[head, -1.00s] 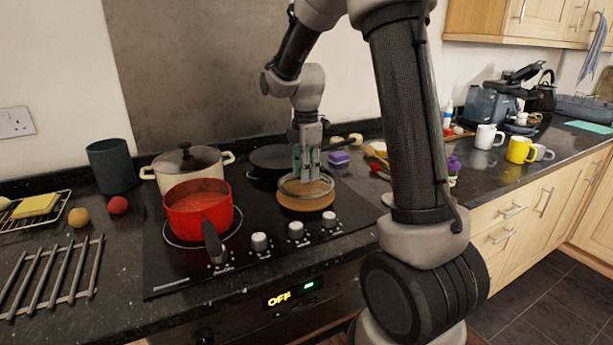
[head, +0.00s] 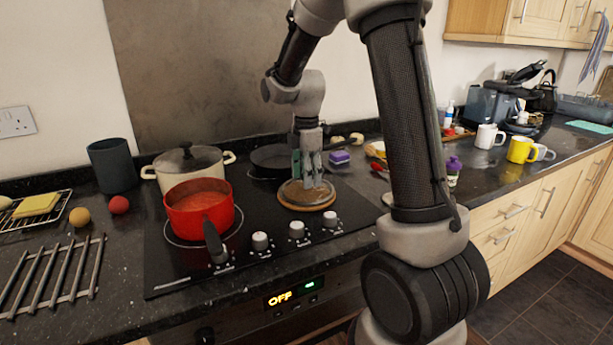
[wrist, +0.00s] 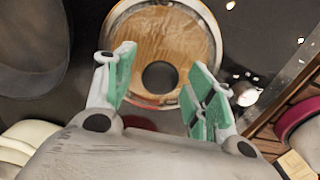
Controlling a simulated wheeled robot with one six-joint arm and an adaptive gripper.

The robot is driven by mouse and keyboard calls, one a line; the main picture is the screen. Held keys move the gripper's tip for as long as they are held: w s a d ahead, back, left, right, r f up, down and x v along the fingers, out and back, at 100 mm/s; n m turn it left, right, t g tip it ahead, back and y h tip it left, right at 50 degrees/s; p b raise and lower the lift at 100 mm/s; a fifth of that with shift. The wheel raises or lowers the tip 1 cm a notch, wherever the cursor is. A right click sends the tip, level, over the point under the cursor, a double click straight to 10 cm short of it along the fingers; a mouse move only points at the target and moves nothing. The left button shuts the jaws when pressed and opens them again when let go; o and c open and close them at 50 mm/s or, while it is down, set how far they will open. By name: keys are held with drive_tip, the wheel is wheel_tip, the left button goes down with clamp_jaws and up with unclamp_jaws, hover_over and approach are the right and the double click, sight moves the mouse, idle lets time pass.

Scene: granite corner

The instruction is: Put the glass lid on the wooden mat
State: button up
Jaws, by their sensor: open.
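The glass lid (head: 291,192) lies on the round wooden mat (head: 307,208) on the right front of the hob. In the wrist view the lid's dark knob (wrist: 160,76) shows, with wood grain visible through the clear glass and a pale rim around it. The lid looks flat and roughly centred on the mat. My gripper (head: 308,182) is open above the lid, its green-padded fingers on either side of the knob with gaps between. In the wrist view the gripper (wrist: 162,90) holds nothing.
A red pot (head: 197,212) of red liquid stands at the front left of the hob, its handle pointing forward. A lidded cream pot (head: 187,168) and a dark pan (head: 275,158) stand behind. A purple sponge (head: 340,158) and a purple-topped bottle (head: 453,167) are to the right.

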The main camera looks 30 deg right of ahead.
wheel_tip(320, 180, up, 11)
drive_tip(key=s+r+m+t, duration=0.1)
drive_tip(key=s+r+m, duration=0.25)
drive_tip(key=s, duration=0.35)
drive_tip(key=s+r+m+t, duration=0.1)
drive_tip(key=s+r+m, duration=0.1)
drive_tip(key=s+m, duration=0.35)
drive_tip(key=s+f+m+t, duration=0.2)
drive_tip(key=s+m, duration=0.7)
drive_tip(key=s, duration=0.5)
drive_tip(key=shift+d+f, duration=0.2)
drive_tip(key=shift+f, duration=0.4)
